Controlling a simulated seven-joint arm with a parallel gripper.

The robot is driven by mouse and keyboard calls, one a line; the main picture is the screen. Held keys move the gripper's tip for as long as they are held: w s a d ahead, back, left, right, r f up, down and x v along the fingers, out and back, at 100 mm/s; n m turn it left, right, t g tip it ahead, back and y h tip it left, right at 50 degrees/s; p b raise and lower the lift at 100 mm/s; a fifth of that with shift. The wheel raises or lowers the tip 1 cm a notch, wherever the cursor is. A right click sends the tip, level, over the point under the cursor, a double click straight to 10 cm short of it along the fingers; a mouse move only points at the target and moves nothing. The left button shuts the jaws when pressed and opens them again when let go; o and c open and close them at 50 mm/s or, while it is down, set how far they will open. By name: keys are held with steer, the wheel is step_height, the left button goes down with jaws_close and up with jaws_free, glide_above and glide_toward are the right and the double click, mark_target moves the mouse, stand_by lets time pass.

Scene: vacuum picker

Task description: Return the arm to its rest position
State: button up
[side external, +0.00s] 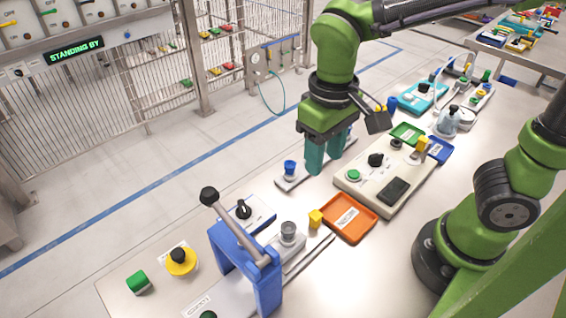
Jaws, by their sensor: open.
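My gripper (324,158) hangs from the green arm above the middle of the table, with its two teal fingers pointing down. The fingers stand a little apart and I see nothing held between them. The fingertips are over or just behind a pale plate (287,183) that carries a blue round piece (290,167) left of the fingers. Whether the fingertips touch anything there, I cannot tell. The beige control box (362,186) with a green button and black knob is just right of and nearer than the gripper.
A blue lever press (267,290) stands at the front. Near it are a yellow block (316,218), an orange tray (349,216), a yellow knob base (181,262) and a green block (138,281). Green (407,132) and blue (439,150) trays lie at right. A panel reads "STANDING BY" (75,51).

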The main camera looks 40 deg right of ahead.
steer(key=s+d+r+m+t+y, duration=0.2)
steer(key=d+r+m+t, duration=0.2)
steer(key=d+t, duration=0.3)
steer(key=d+r, duration=0.1)
steer(key=d, duration=0.2)
steer(key=shift+d, duration=0.25)
